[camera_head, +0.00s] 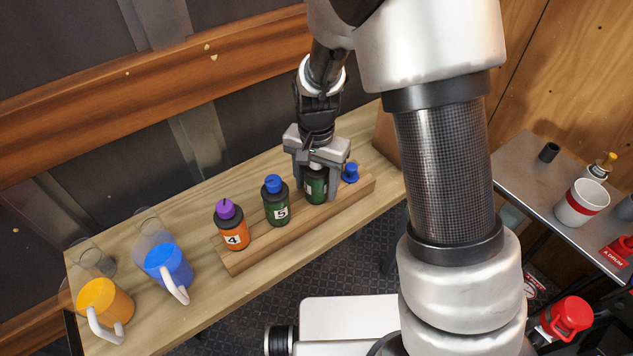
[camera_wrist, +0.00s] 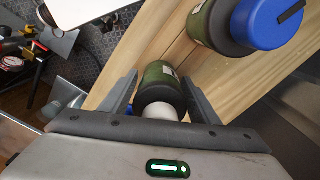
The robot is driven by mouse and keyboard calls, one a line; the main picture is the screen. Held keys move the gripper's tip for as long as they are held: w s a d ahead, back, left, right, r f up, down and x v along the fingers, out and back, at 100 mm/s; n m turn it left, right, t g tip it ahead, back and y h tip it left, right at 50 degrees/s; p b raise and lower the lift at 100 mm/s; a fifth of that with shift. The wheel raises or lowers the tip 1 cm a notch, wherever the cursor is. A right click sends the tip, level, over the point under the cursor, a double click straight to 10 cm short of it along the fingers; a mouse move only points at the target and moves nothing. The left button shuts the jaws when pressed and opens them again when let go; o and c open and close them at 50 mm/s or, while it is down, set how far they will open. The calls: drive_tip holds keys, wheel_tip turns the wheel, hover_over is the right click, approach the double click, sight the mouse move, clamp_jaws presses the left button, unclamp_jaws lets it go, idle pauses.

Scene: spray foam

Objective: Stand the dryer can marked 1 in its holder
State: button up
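A long wooden holder (camera_head: 240,259) lies on the wooden bench. An orange can marked 4 (camera_head: 234,228) with a purple cap and a green can marked 5 (camera_head: 277,206) with a blue cap stand upright in it. A green can with a white top (camera_head: 315,187) stands upright at the holder's right part; its label is partly hidden, so I cannot read its number. My gripper (camera_head: 316,192) points down with a finger on each side of this can. The wrist view shows the can (camera_wrist: 160,82) between the fingers, but not whether they press on it.
A blue cap-like piece (camera_head: 350,172) sits just right of my gripper. A blue mug (camera_head: 168,265) and an orange mug (camera_head: 104,302) stand left on the bench. A side table (camera_head: 535,185) at right holds a white cup with a red band (camera_head: 581,204).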

drive_tip(key=shift+o, duration=0.6)
wheel_tip(320, 180, up, 18)
drive_tip(key=shift+f, duration=0.25)
drive_tip(key=shift+p, duration=0.3)
